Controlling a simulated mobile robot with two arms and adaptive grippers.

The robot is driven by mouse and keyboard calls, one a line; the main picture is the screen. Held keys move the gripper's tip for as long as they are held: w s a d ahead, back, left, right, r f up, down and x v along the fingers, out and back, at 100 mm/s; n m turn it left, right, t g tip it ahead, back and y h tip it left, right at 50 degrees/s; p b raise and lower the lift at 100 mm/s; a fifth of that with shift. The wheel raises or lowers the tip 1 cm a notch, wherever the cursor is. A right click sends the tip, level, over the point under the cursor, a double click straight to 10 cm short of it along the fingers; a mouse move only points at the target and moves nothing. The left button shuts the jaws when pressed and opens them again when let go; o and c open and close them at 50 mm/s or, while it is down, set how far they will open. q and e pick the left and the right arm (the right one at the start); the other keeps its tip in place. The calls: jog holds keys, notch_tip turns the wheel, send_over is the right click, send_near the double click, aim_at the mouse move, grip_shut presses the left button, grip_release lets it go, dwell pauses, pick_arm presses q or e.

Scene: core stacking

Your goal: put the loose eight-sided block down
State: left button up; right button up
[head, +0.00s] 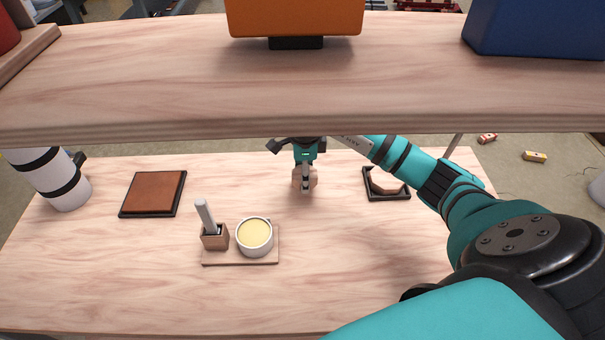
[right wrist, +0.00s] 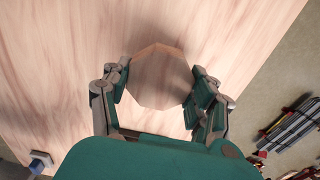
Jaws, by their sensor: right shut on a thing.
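The loose eight-sided block (right wrist: 160,76) is pale wood and sits between the fingers of my right gripper (right wrist: 160,95) in the right wrist view. In the head view the right gripper (head: 305,182) is shut on the block (head: 297,178), over the back middle of the table. The fingers hide part of the block there. I cannot tell whether its underside touches the table. To its right, a dark square frame (head: 372,196) holds another pale wooden piece (head: 386,182). My left gripper is not in view.
A shelf (head: 180,90) crosses above the table's back, carrying an orange block (head: 295,16) and a blue block (head: 535,28). A reddish-brown pad (head: 153,192) lies left. A board (head: 240,259) with a cream-filled cup (head: 254,236) stands in front. The front right table is clear.

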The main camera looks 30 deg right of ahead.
jog(key=shift+w+d, duration=0.3)
jog(key=shift+w, duration=0.25)
jog(key=shift+w+d, duration=0.3)
jog(key=shift+w, duration=0.2)
notch_tip(320, 180, down, 3)
jog(key=shift+f+p, duration=0.2)
jog(key=shift+p, duration=0.35)
jog(key=shift+f, duration=0.15)
jog(key=shift+f, duration=0.1)
jog(key=shift+f, duration=0.15)
jog(key=o, duration=1.2)
